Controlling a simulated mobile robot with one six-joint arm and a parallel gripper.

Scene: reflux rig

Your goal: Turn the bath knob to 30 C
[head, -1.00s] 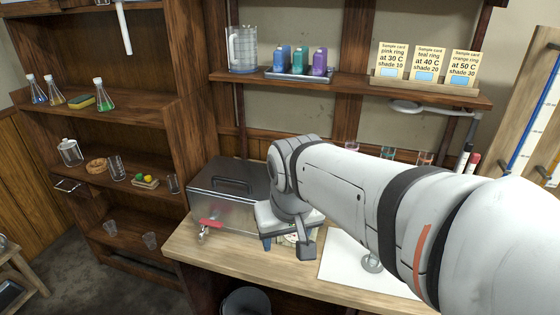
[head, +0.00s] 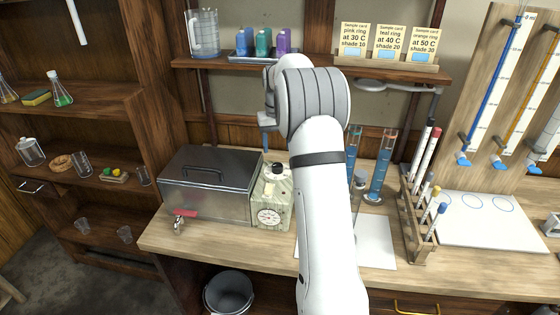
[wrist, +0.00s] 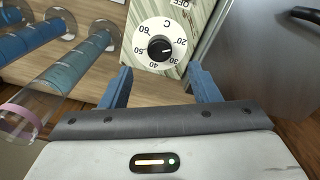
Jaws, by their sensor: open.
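The bath (head: 208,182) is a metal box with a dark lid on the bench. The pale green marbled control unit (head: 272,195) stands at its right side. In the wrist view the bath knob (wrist: 160,48) is large, ringed by 20 to 60 marks and a C. Its light pointer line seems to face the 20 side. My gripper (wrist: 162,88) is open and empty, its two blue fingers apart below the dial in that picture. In the head view one blue finger (head: 266,120) shows above the unit.
Tall blue-filled cylinders (head: 379,168) stand right of the unit, partly behind my arm. A tube rack (head: 422,215) is further right. A red-handled tap (head: 180,218) juts from the bath's front. Sample cards (head: 388,42) stand on the shelf above; the pink card reads 30 C.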

